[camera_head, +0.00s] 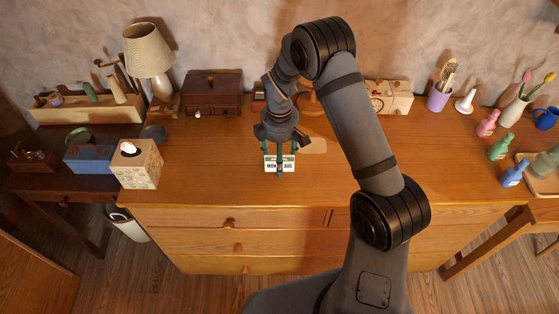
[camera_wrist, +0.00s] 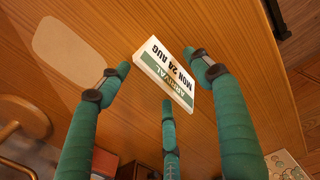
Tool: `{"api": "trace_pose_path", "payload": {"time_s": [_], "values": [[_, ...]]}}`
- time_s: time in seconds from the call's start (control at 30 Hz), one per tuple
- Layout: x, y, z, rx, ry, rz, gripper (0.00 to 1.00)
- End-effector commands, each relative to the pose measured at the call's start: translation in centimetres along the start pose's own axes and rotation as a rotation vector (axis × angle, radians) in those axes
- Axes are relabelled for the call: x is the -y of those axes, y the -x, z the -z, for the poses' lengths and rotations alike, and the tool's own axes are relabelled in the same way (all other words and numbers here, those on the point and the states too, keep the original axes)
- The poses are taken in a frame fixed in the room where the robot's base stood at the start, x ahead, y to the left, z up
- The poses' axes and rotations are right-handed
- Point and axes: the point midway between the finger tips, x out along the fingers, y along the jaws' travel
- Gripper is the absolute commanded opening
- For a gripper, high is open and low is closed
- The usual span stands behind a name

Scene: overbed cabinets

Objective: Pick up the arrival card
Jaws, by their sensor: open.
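The arrival card (camera_wrist: 165,72) is a white block-like card with a green band reading "ARRIVAL" and the date "MON 24 AUG". In the head view the card (camera_head: 271,163) is near the front middle of the wooden dresser top. My gripper (camera_head: 280,165) is over it, pointing down, with green fingers partly covering the card. In the wrist view my gripper (camera_wrist: 165,85) has three green fingers spread apart around the card. They look open, with gaps to the card; whether any finger touches it I cannot tell.
A tissue box (camera_head: 137,164) stands left on the dresser top (camera_head: 215,160). A lamp (camera_head: 149,55), a dark wooden chest (camera_head: 212,92) and a light box (camera_head: 390,96) line the back. Coloured bottles (camera_head: 500,148) stand at right. The top around the card is mostly clear.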

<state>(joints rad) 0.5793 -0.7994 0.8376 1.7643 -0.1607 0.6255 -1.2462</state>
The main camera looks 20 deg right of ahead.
Motion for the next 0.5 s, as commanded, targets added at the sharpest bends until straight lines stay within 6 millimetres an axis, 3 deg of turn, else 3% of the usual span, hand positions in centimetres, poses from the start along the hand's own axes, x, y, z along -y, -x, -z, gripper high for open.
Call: {"api": "trace_pose_path", "payload": {"time_s": [0.2, 0.5], "values": [[0.07, -0.09, -0.01, 0.000, 0.000, 0.000, 0.65], [0.08, -0.07, -0.02, 0.000, 0.000, 0.000, 0.47]]}}
